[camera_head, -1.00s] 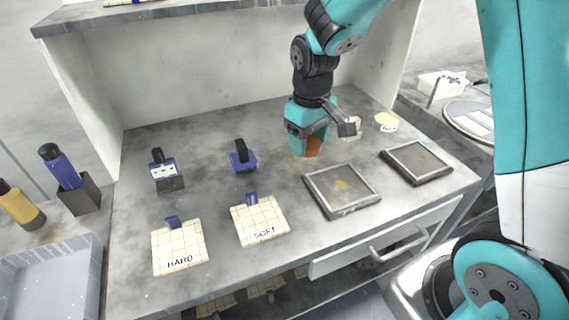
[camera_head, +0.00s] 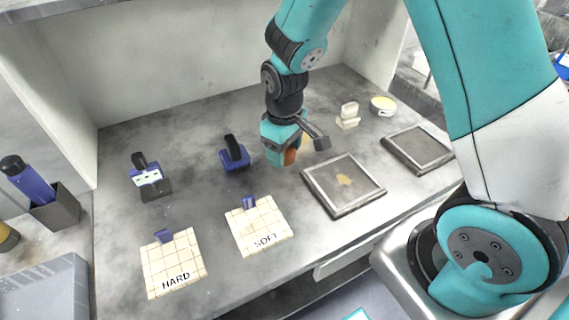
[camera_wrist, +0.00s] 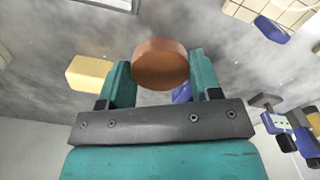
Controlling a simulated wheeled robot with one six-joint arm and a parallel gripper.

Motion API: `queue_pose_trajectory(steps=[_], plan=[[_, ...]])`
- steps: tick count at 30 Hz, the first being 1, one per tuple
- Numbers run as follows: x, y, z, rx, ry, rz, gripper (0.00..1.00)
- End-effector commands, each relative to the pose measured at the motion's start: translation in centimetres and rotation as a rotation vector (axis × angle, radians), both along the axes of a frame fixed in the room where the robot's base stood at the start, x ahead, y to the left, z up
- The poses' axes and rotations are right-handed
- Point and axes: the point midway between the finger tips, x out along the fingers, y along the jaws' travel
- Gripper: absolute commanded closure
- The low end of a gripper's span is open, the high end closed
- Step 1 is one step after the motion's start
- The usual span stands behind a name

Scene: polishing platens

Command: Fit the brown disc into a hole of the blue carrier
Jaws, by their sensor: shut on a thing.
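The brown disc (camera_wrist: 160,62) is between the two teal fingers of my gripper (camera_wrist: 155,78) in the wrist view, which are shut on it. In the head view my gripper (camera_head: 282,158) points down above the middle of the grey bench, and part of the disc (camera_head: 291,156) shows as an orange-brown patch beside the fingers. I cannot make out the blue carrier for certain. A small blue piece (camera_head: 562,68) is cut off at the far right edge of the head view, and I cannot tell what it is.
Two dark framed plates (camera_head: 343,184) (camera_head: 418,149) lie right of my gripper. Tiled pads marked SOFT (camera_head: 258,226) and HARD (camera_head: 172,263) lie in front. Blue black-handled tools (camera_head: 235,156) (camera_head: 146,178) stand left. A pale block (camera_head: 347,116) and round tin (camera_head: 382,105) are behind.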

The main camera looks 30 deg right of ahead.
Motion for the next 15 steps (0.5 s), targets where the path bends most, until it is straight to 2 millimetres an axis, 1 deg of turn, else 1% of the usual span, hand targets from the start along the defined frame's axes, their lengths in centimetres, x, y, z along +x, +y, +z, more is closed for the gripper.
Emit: queue_pose_trajectory(steps=[1,5,12,15], plan=[[0.0,0.0,-0.8,0.0,0.003,-0.001,0.72],[0.0,-0.1,-1.8,0.0,0.0,-0.002,0.72],[0.0,-0.2,-5.0,0.0,0.001,-0.003,0.72],[0.0,-0.2,-5.5,0.0,-0.001,-0.003,0.72]])
